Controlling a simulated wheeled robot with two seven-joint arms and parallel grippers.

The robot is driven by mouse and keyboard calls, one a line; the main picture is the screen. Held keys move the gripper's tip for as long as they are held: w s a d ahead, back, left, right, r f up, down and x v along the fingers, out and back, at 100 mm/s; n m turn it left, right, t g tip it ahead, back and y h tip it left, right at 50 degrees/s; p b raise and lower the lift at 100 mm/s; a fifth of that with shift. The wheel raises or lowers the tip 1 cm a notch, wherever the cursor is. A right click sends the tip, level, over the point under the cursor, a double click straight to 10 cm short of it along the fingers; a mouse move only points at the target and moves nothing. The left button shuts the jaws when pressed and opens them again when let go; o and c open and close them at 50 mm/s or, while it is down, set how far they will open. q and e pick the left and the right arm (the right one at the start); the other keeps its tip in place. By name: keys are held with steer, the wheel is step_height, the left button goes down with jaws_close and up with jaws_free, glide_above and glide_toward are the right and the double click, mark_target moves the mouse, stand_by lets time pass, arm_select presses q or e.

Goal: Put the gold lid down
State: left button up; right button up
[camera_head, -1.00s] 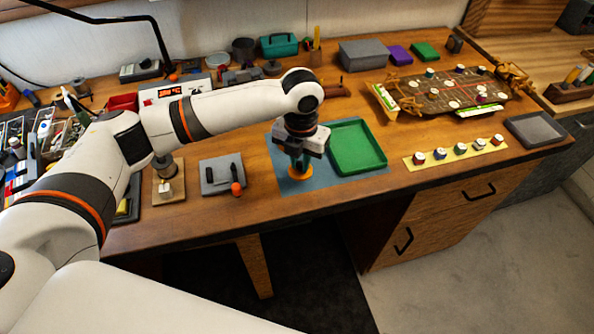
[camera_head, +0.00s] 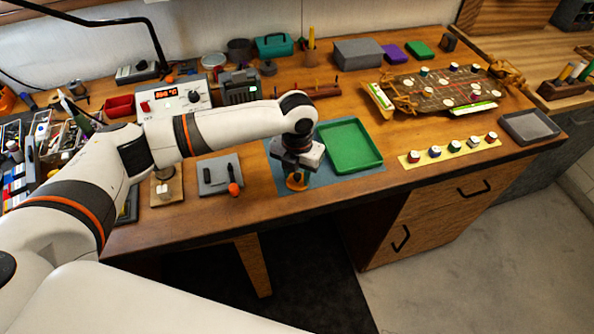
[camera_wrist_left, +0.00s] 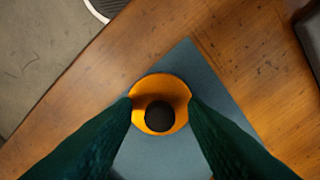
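The gold lid (camera_head: 297,182) is an orange-gold round piece under my left gripper, over the front part of the blue-grey mat (camera_head: 318,180). In the left wrist view the lid (camera_wrist_left: 160,88) lies between the two dark green fingers of my left gripper (camera_wrist_left: 160,104), which touch it on both sides. The gripper (camera_head: 298,172) points down and is shut on the lid. Whether the lid touches the mat I cannot tell. My right gripper is not in view.
A green tray (camera_head: 350,168) stands close to the right of the gripper. A grey plate with a red-orange knob (camera_head: 219,188) lies to the left. The table's front edge is near.

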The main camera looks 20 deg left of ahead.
mark_target(297, 176)
arm_select(q)
step_height(297, 176, up, 12)
steer(key=b, duration=0.2)
steer(key=shift+r, duration=0.2)
stand_by(0.6)
